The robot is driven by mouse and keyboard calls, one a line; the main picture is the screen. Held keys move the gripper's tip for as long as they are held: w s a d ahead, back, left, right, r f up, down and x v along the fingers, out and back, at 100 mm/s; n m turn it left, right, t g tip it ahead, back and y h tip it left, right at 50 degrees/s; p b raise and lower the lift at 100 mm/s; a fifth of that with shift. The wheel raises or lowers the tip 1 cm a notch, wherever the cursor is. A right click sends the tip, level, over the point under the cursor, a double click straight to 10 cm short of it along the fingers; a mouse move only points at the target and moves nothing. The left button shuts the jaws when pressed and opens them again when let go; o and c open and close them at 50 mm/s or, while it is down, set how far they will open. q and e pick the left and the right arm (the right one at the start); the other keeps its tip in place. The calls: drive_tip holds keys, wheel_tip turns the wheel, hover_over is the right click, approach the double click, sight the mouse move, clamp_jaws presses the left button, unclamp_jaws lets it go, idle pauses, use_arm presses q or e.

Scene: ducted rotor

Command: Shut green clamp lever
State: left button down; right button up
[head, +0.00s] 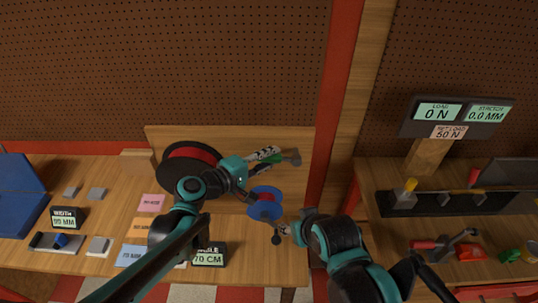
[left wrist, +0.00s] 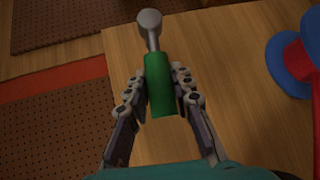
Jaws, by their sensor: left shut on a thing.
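The green clamp lever (left wrist: 161,88) is a green grip on a grey metal rod with a round grey end. In the left wrist view it lies between both fingers of my left gripper (left wrist: 160,92), which is shut on it. In the head view the green grip (head: 271,157) shows just right of the teal wrist, and my left gripper (head: 262,154) partly covers it. The clamp's base is hard to make out. My right gripper (head: 284,229) is beside the blue spool, near a small black knob; its fingers are too small to read.
A black reel with a red core (head: 172,168) stands left of my left wrist. The blue spool (head: 264,210) is below the lever. Cards and small blocks lie on the left bench. A test stand with displays (head: 457,118) is on the right.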

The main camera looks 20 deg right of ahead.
sight(283, 156)
use_arm(q)
drive_tip(key=r+m+y+p, duration=0.1)
drive_tip(key=p, duration=0.1)
drive_tip(key=d+r+m+y+p, duration=0.1)
drive_tip(key=p, duration=0.1)
drive_tip(key=r+y+p, duration=0.2)
drive_tip(key=shift+s+d+m+p, duration=0.2)
drive_tip(key=shift+d+m+p, duration=0.1)
drive_tip(key=shift+m, duration=0.1)
drive_tip(key=shift+s+d+r+m+y+p, duration=0.15)
drive_tip(key=shift+d+r+m+y+p, duration=0.35)
drive_tip(key=shift+y+p, duration=0.45)
drive_tip(key=shift+s+d+r+m+y+p, duration=0.1)
drive_tip(key=shift+d+r+m+y+p, duration=0.1)
drive_tip(key=shift+d+m+y+p, duration=0.25)
drive_tip(key=shift+s+d+r+m+y+p, duration=0.1)
drive_tip(key=shift+r+m+y+p, duration=0.1)
drive_tip(key=shift+y, duration=0.4)
drive_tip(key=c, duration=1.3)
unclamp_jaws()
drive_tip(key=shift+d, duration=0.1)
drive_tip(key=v, duration=1.2)
drive_tip(key=shift+s, duration=0.2)
